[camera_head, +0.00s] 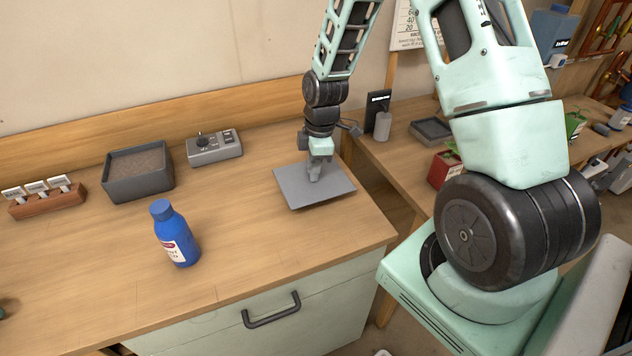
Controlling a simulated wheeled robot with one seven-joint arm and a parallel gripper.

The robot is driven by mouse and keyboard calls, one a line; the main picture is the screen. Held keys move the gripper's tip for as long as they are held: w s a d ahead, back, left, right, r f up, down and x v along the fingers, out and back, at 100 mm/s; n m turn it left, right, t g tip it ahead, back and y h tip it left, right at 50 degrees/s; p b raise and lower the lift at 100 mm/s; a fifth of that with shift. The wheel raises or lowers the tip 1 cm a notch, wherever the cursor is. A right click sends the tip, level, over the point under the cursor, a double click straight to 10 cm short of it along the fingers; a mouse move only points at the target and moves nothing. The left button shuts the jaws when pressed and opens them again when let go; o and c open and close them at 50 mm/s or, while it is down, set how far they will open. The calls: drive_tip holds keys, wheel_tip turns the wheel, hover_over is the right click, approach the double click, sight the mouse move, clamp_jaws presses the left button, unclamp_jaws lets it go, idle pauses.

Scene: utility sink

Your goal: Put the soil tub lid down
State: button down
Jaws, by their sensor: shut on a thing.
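The soil tub lid (302,193) is a flat grey square near the right end of the wooden counter. My gripper (315,176) points down at the middle of the lid and is shut on it, probably at a small grey handle; the fingertips partly hide the grip. The lid looks level and low over the counter; I cannot tell whether it touches the wood. The soil tub (140,172) is a dark grey square box, open at the top with brown soil inside, at the back left of the counter.
A blue bottle (175,236) stands at the front middle. A grey control box (214,148) sits by the back ledge, and a brown block with white labels (47,198) at far left. Counter between bottle and lid is clear. A gap separates the right-hand bench (405,165).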

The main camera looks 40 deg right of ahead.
sight(313, 183)
drive_tip(key=shift+f+p, duration=0.45)
drive_tip(key=shift+f, duration=2.15)
drive_tip(key=shift+f, duration=0.15)
drive_tip(key=c, duration=1.2)
unclamp_jaws()
drive_tip(key=shift+c, duration=0.2)
